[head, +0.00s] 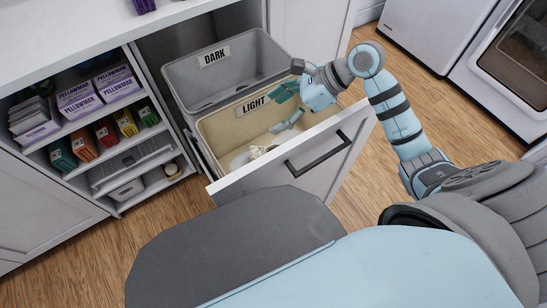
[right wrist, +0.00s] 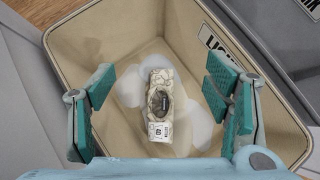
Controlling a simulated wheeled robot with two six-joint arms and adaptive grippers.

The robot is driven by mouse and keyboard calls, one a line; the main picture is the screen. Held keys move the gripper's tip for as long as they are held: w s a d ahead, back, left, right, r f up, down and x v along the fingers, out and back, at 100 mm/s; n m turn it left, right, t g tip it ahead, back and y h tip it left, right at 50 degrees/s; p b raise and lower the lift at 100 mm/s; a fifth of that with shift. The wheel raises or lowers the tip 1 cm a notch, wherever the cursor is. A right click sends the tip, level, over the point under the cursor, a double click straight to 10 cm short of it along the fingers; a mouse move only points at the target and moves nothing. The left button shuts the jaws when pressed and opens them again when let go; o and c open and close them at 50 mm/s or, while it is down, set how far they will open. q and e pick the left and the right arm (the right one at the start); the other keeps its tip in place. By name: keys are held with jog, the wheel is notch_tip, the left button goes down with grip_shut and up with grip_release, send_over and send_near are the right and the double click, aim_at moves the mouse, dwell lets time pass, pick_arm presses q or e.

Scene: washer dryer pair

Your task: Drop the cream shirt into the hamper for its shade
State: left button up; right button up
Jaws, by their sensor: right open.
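The LIGHT hamper (head: 220,133) is a cream bin in the pulled-out drawer. A small cream patterned bundle with a printed label (right wrist: 160,105), apparently the folded cream shirt, lies on the bin's floor among whitish patches. The bundle also shows in the head view (head: 257,150), small and partly cut off by the drawer front. My right gripper (head: 286,106) is over the LIGHT hamper. Its teal fingers are wide apart and empty, with the bundle below and between them in the right wrist view (right wrist: 160,95). My left gripper is out of view.
The grey DARK hamper (head: 188,88) stands behind the LIGHT one and looks empty where its inside shows. The drawer front with its black handle (head: 318,153) borders the bin. Shelves of boxes (head: 85,95) are at left; appliances (head: 510,60) stand at right.

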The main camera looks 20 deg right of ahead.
jog(key=v, duration=1.2)
